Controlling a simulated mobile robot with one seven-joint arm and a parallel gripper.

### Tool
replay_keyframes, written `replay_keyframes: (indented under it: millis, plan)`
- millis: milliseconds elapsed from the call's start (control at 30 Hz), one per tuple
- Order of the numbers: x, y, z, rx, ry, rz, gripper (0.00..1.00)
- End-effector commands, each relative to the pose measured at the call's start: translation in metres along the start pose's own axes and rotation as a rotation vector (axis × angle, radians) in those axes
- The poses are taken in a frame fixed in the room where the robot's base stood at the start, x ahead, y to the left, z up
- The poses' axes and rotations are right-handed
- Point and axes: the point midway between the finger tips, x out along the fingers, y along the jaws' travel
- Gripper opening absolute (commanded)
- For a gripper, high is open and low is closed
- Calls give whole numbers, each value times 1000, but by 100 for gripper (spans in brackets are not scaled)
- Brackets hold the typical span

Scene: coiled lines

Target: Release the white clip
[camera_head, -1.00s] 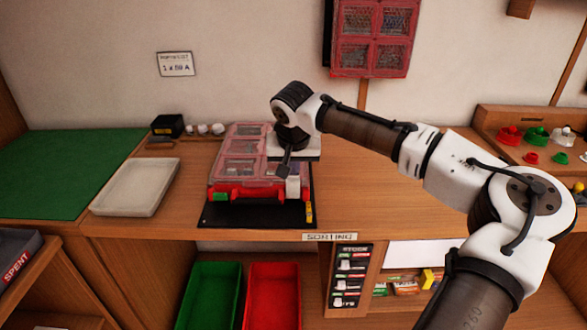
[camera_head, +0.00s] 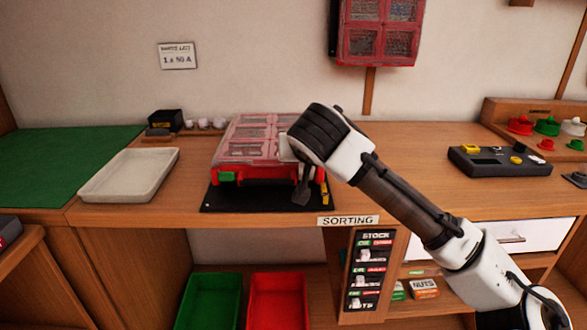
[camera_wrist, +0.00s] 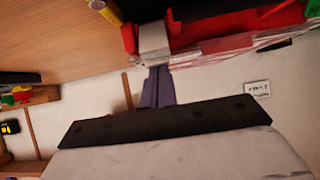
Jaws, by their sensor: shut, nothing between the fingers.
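A case (camera_head: 255,133) with a red base and a clear, reddish lid lies on a black mat (camera_head: 235,203) on the bench. A green clip (camera_head: 227,178) sits at its front left. The white clip (camera_wrist: 153,42) shows on the case's red edge in the wrist view; in the head view my arm's end hides it. My gripper (camera_wrist: 158,68) is shut and empty, its dark fingertips right at the clip's edge in the wrist view; I cannot tell whether they touch. My gripper (camera_head: 301,196) is at the case's front right corner in the head view. The lid looks down.
A pale empty tray (camera_head: 130,176) stands left of the case. A black box (camera_head: 166,121) and small white items are behind it. A dark control panel (camera_head: 515,161) lies to the right. Green (camera_head: 210,300) and red (camera_head: 277,300) bins are below the bench.

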Motion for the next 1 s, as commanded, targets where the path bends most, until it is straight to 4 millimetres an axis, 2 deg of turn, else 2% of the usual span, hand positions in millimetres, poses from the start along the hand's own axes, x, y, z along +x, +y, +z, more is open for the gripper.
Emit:
replay_keyframes:
  millis: [33, 333, 400, 633, 1000]
  plan:
    - [6, 2, 14, 3, 43, -6, 0]
    - [-4, 6, 27, 1, 278, -4, 0]
    - [-10, 7, 17, -3, 283, 0, 0]
    - [-8, 7, 18, -3, 278, -1, 0]
    - [6, 6, 14, -2, 277, -3, 0]
